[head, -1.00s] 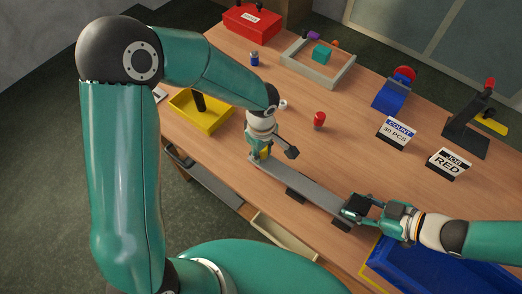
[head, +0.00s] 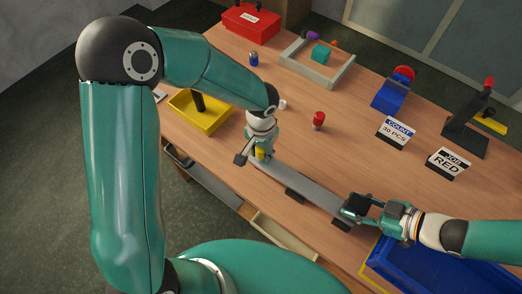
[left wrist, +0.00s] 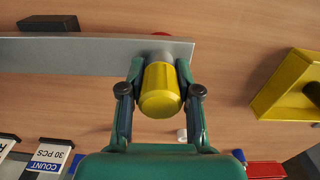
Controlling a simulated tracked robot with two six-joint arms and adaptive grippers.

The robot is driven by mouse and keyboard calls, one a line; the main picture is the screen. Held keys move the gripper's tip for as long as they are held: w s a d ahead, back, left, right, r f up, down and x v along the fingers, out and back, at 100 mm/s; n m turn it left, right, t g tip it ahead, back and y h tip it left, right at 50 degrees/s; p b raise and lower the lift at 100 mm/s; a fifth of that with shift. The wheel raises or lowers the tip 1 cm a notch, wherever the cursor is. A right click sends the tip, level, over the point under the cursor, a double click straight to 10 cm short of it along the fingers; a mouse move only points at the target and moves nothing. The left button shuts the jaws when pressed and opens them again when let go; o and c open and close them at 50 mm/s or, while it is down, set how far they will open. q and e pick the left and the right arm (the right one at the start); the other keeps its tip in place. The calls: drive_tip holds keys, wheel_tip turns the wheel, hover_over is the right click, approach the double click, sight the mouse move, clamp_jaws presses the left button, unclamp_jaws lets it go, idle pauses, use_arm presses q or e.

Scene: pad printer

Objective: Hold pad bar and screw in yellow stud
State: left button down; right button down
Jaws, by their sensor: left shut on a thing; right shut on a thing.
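The pad bar (head: 301,188) is a long flat grey bar lying across dark supports near the table's front edge. The yellow stud (head: 260,153) stands at the bar's left end; in the left wrist view the yellow stud (left wrist: 160,92) is ribbed and sits against the end of the bar (left wrist: 75,58). My left gripper (head: 259,152) is shut on the stud, with one finger on either side of it in the left wrist view (left wrist: 160,90). My right gripper (head: 354,206) is shut on the right end of the bar. The stud's lower end is hidden.
A yellow tray (head: 213,122) with a black post is at left. A red-topped piece (head: 319,120) stands behind the bar. COUNT (head: 396,132) and JOB RED (head: 448,163) signs stand at right. A blue bin (head: 430,272) is at the front right. Bare wood lies behind the bar.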

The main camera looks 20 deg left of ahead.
use_arm(q)
drive_tip(key=c, duration=0.7)
unclamp_jaws()
use_arm(e)
drive_tip(key=shift+d+f, duration=0.1)
drive_tip(key=shift+f, duration=0.05)
use_arm(q)
drive_tip(key=shift+r, duration=0.1)
wheel_tip(320, 180, up, 12)
drive_tip(key=shift+f, duration=0.15)
use_arm(e)
drive_tip(key=c, duration=0.6)
unclamp_jaws()
drive_tip(key=shift+w, duration=0.1)
